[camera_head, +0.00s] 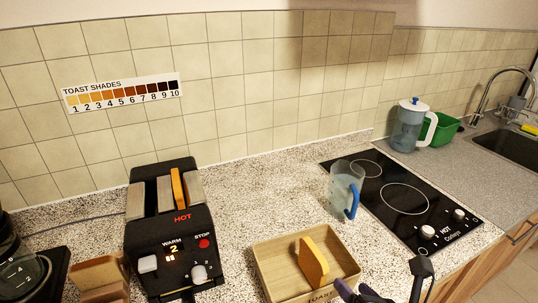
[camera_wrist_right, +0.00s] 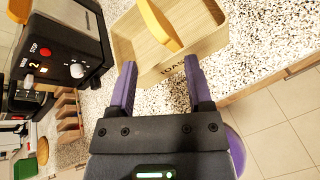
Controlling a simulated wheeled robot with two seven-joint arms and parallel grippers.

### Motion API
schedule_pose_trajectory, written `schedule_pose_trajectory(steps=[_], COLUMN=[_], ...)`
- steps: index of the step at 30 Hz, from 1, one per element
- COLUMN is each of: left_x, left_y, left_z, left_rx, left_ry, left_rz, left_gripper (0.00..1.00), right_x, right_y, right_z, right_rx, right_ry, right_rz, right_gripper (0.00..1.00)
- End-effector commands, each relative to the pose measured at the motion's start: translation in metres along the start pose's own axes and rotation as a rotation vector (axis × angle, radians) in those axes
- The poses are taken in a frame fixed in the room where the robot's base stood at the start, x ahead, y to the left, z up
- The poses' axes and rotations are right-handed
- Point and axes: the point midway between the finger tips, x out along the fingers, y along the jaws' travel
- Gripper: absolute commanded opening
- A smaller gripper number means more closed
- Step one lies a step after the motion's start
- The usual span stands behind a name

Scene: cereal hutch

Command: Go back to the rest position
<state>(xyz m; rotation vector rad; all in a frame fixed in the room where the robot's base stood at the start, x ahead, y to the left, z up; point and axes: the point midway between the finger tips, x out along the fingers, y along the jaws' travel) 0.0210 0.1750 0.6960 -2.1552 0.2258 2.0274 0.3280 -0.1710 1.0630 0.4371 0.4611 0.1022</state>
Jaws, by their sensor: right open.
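My right gripper (camera_head: 358,291) is at the bottom edge of the head view, by the front right corner of a wooden box (camera_head: 268,258). In the right wrist view its two purple fingers (camera_wrist_right: 160,70) are spread with nothing between them, and they point at the box, which carries lettering (camera_wrist_right: 205,48). A toast slice (camera_head: 313,262) leans upright in the box and also shows in the wrist view (camera_wrist_right: 160,24). The black toaster (camera_head: 168,230) stands left of the box with another slice (camera_head: 178,188) in its slot. My left gripper does not show.
A clear jug with a blue handle (camera_head: 346,187) stands beside the black cooktop (camera_head: 405,194). A lidded pitcher (camera_head: 408,128), a green tub (camera_head: 446,130) and the sink (camera_head: 505,146) are farther right. A wooden rack (camera_head: 100,280) is left of the toaster. Counter behind the box is clear.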

Motion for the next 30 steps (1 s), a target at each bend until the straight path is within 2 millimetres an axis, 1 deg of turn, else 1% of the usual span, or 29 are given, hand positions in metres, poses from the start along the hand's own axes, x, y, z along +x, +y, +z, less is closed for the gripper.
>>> schedule_pose_trajectory(steps=[1,2,3,5,6,8,9,11,12,15,16,18,20,21,23,24,26,27,29,30], left_x=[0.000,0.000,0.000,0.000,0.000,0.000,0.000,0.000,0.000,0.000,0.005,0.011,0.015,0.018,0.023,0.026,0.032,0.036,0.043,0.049], left_y=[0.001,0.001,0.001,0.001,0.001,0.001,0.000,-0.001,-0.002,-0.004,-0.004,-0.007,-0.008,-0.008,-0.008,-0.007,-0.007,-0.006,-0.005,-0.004], left_z=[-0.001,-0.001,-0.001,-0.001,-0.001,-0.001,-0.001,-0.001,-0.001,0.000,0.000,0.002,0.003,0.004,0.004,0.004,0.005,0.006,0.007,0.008], left_rx=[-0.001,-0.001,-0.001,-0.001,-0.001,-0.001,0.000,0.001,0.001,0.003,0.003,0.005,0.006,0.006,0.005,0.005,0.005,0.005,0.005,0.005], left_ry=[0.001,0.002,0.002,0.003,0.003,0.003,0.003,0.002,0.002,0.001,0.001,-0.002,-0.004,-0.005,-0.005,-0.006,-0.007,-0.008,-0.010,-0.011], left_rz=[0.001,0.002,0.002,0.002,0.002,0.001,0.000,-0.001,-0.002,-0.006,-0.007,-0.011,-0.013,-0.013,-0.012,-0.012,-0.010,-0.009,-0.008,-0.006], left_gripper=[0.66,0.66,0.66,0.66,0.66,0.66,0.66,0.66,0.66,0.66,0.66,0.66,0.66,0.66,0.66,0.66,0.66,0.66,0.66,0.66], right_x=[-0.004,-0.008,-0.014,-0.024,-0.032,-0.044,-0.053,-0.067,-0.077,-0.102,-0.090,-0.073,-0.060,-0.053,-0.044,-0.039,-0.034,-0.033,-0.035,-0.040], right_y=[-0.002,-0.005,-0.010,-0.015,-0.018,-0.020,-0.021,-0.020,-0.018,-0.012,-0.022,-0.037,-0.049,-0.058,-0.071,-0.081,-0.097,-0.109,-0.129,-0.142], right_z=[-0.013,-0.022,-0.034,-0.051,-0.063,-0.081,-0.092,-0.109,-0.120,-0.146,-0.159,-0.185,-0.209,-0.225,-0.252,-0.271,-0.302,-0.325,-0.362,-0.388], right_rx=[0.312,0.518,0.778,1.120,1.325,1.605,1.778,2.016,2.164,2.483,2.456,2.436,2.425,2.418,2.406,2.398,2.384,2.372,2.353,2.339], right_ry=[0.012,0.014,0.011,-0.005,-0.022,-0.060,-0.094,-0.156,-0.207,-0.367,-0.361,-0.361,-0.362,-0.362,-0.362,-0.362,-0.363,-0.364,-0.365,-0.365], right_rz=[-0.083,-0.146,-0.232,-0.360,-0.445,-0.574,-0.661,-0.798,-0.894,-1.146,-1.145,-1.163,-1.179,-1.192,-1.211,-1.224,-1.248,-1.266,-1.296,-1.317], right_gripper=[0.65,0.65,0.65,0.65,0.65,0.65,0.65,0.65,0.65,0.65,0.65,0.65,0.65,0.65,0.65,0.65,0.65,0.65,0.65,0.65])
